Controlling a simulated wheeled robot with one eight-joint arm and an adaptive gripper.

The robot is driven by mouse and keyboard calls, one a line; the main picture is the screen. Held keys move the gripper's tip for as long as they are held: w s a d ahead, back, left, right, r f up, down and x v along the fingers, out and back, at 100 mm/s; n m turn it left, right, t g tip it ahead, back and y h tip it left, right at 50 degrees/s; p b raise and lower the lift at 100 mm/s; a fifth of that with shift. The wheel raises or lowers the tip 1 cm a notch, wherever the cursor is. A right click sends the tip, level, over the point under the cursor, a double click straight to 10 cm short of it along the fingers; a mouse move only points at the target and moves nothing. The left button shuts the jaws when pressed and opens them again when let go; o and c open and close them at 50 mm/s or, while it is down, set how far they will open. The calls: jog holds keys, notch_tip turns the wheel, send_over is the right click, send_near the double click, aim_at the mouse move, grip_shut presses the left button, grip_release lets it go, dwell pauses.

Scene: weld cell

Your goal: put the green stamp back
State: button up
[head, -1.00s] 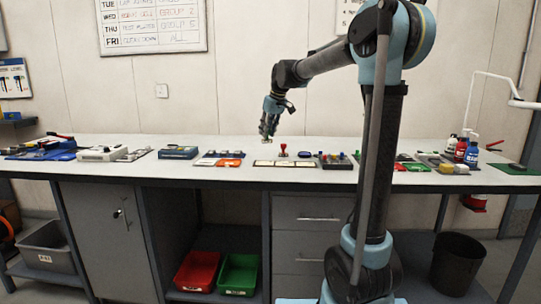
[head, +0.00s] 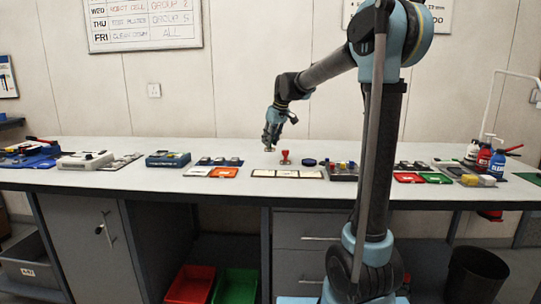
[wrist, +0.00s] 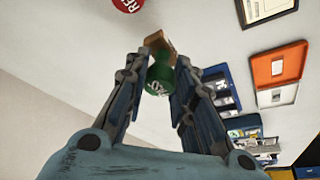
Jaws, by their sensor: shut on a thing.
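The green stamp (wrist: 159,78) has a round green handle with pale lettering and a brown block base. In the wrist view it sits between the two fingers of my gripper (wrist: 160,72), which are shut on it. In the head view my gripper (head: 270,147) is over the bench, left of the red stamp (head: 285,157). The held stamp is too small to make out clearly there.
A dark tray with coloured knobs (head: 342,173) and a dark blue round pad (head: 310,162) lie to the right. Spray bottles (head: 483,156) stand far right.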

aim_at(270, 148)
jog(key=shift+s+a+f, duration=0.1)
jog(key=shift+a+f, duration=0.05)
jog(key=shift+f, duration=2.5)
jog(key=o, duration=0.9)
jog(key=shift+f, duration=0.1)
jog(key=v, duration=1.2)
